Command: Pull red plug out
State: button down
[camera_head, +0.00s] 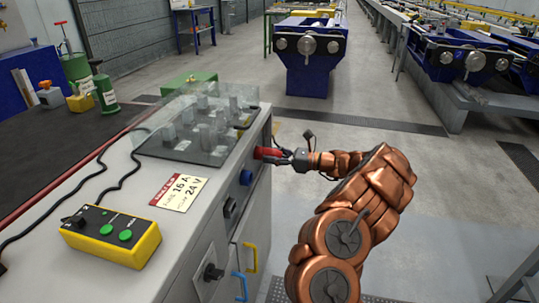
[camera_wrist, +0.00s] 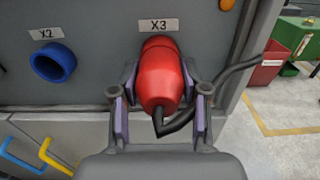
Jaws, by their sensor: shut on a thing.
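The red plug (camera_wrist: 160,77) sits at the socket under the label X3 (camera_wrist: 158,25), on the side face of the grey cabinet. My gripper (camera_wrist: 160,105) is shut on the plug, one finger on each side of its body. A black cable leaves the plug's near end and runs off to the right. In the head view the red plug (camera_head: 268,154) shows at the cabinet's right face, with my gripper (camera_head: 283,158) at it, reaching from the right. The plug's far end is hidden, so I cannot tell how deep it sits.
A blue round socket (camera_wrist: 53,63) labelled X2 is left of the plug. Yellow (camera_head: 250,258) and blue (camera_head: 240,287) handles stick out lower on the cabinet. A yellow button box (camera_head: 111,235) and a clear cover (camera_head: 200,125) are on top. Open floor lies to the right.

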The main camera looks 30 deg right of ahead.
jog(key=shift+p+v, duration=1.05)
jog(key=shift+v, duration=1.85)
